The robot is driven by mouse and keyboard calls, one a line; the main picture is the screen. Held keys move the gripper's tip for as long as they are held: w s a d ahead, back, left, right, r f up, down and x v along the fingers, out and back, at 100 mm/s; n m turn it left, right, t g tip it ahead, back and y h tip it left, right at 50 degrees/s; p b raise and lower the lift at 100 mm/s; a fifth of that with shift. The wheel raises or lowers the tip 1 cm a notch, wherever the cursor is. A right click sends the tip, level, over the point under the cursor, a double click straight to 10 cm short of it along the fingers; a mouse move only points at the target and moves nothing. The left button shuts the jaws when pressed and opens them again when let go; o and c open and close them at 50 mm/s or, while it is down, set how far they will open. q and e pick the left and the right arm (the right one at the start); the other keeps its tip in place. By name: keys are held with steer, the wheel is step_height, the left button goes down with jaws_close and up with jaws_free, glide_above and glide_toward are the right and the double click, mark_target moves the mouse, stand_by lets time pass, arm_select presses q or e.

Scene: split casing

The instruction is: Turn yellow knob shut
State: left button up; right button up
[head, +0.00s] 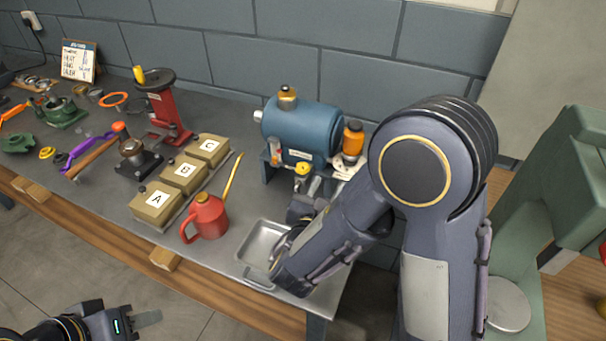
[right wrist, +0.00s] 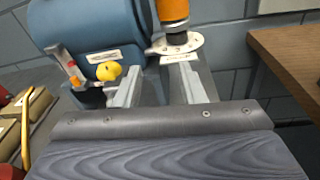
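The yellow knob (head: 303,168) sits low on the front of the blue cylindrical casing (head: 300,128). In the right wrist view the knob (right wrist: 108,71) shows just left of the left finger. My right gripper (head: 316,184) is near the knob in the head view, partly hidden by my own arm. In the right wrist view its two fingers (right wrist: 160,78) stand apart with nothing visible between them. My left gripper (head: 148,317) is at the bottom left of the head view, away from the bench; its finger opening cannot be made out.
An orange-topped cup (head: 353,140) stands at the casing's right end. A metal tray (head: 250,272), a red oil can (head: 207,217) and boxes A, B and C (head: 183,174) are to the left. A wooden surface (right wrist: 290,55) is at right.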

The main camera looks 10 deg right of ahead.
mark_target(301, 174)
steer(key=w+a+f+n+t+y, duration=0.1)
steer(key=a+n+t+y, duration=0.25)
steer(key=a, duration=0.25)
steer(key=shift+g+h, duration=0.25)
steer(key=shift+g, duration=0.2)
steer(key=p+x, duration=0.1)
steer(key=x, duration=0.6)
steer(key=shift+w+d+p, duration=0.2)
steer(key=shift+w+p, duration=0.15)
steer(key=shift+p, duration=0.05)
steer(key=c, duration=0.7)
steer(key=shift+o, duration=0.2)
